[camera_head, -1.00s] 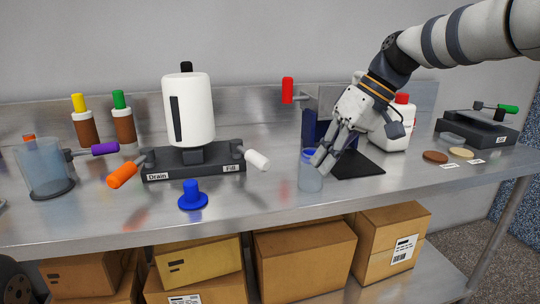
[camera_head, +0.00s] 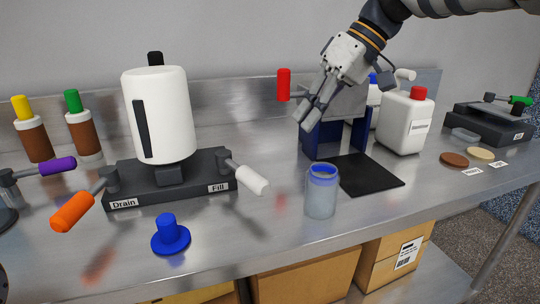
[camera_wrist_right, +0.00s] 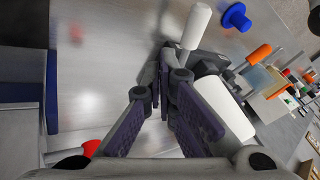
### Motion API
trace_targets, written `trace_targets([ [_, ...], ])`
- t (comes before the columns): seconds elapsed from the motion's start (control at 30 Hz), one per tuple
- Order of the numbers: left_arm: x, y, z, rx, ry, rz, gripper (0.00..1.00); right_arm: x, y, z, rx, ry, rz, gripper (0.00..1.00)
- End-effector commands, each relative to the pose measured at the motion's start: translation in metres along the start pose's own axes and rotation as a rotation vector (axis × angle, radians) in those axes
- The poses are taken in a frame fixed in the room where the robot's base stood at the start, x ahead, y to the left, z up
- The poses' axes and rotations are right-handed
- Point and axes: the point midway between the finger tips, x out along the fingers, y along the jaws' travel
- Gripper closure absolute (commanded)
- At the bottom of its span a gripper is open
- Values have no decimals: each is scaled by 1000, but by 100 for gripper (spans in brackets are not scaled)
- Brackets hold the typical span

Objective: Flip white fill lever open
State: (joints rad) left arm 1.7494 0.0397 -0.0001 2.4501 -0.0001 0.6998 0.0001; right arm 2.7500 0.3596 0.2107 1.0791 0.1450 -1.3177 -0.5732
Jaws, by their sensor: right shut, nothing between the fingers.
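The white fill lever (camera_head: 250,180) sticks out toward the front right from the right end of the dark base (camera_head: 130,193), beside the "Fill" label. It also shows near the top of the right wrist view (camera_wrist_right: 196,27). A white tank (camera_head: 165,115) stands on the base. The orange drain lever (camera_head: 72,211) is at its left end. My right gripper (camera_head: 306,115) is shut and empty, above the bench, to the right of the lever and apart from it. Its fingertips meet in the right wrist view (camera_wrist_right: 163,62). My left gripper is not in view.
A blue-rimmed jar (camera_head: 321,192) stands right of the fill lever, in front of a black mat (camera_head: 370,174). A blue stand (camera_head: 318,142) and white red-capped bottle (camera_head: 403,122) are behind. A blue knob piece (camera_head: 170,236) lies in front of the base.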

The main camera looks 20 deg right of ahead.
Motion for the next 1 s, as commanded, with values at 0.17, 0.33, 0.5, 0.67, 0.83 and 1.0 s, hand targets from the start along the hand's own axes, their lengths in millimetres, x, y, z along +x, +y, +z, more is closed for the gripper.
trace_targets([
  [0.17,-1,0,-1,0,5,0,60,40,0,1,1,-3,-1,100],
  [0.33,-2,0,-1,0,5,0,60,76,0,1,0,-3,0,100],
  [0.5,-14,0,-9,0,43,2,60,87,-24,2,-5,5,4,100],
  [0.67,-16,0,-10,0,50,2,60,96,-31,3,-2,4,3,100],
  [0.83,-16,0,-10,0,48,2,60,99,-31,4,0,1,1,100],
  [1.0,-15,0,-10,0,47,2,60,99,-31,4,0,1,1,100],
])
